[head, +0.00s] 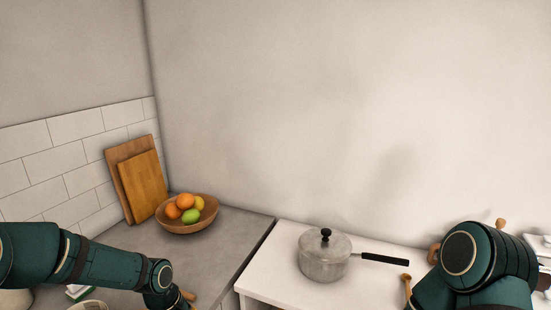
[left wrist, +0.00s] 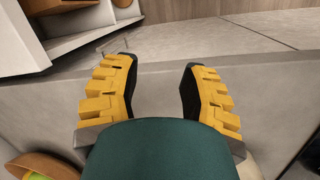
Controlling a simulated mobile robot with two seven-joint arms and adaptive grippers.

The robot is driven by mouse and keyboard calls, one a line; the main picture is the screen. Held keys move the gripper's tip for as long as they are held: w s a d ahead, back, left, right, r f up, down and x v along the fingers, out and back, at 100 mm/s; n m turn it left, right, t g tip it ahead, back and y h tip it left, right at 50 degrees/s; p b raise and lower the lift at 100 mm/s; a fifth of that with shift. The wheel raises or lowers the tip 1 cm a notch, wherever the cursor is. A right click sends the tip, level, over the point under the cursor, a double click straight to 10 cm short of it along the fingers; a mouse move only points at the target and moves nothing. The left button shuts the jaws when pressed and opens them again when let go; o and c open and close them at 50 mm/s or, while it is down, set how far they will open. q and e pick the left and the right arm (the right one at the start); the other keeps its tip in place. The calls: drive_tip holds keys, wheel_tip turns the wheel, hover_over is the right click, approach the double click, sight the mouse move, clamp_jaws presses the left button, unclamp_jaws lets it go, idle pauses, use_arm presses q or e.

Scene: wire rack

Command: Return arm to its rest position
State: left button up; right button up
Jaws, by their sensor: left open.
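My left arm (head: 110,262) comes in from the left in the head view, low over the grey counter, bent down at its end; its fingertips are hidden or out of frame there. In the left wrist view my left gripper (left wrist: 160,98) has its two yellow-padded fingers spread apart with nothing between them. My right arm (head: 485,265) shows folded at the lower right of the head view; its gripper does not show.
The grey counter (head: 215,250) holds a wooden bowl (head: 187,228) of fruit and two cutting boards (head: 140,180) against the tiles. A lidded metal pot (head: 325,262) stands on the white surface (head: 275,260). Small tan objects (head: 406,280) show beside my right arm.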

use_arm(q)
drive_tip(key=s+d+f+m+t+h+b, duration=0.1)
drive_tip(key=s+d+f+m, duration=0.7)
drive_tip(key=s+d+f, duration=0.3)
drive_tip(key=s+f, duration=0.3)
drive_tip(key=f, duration=0.1)
drive_tip(key=shift+d+f+t+h, duration=0.25)
drive_tip(key=shift+f+t+h, duration=0.05)
drive_tip(key=shift+f, duration=0.1)
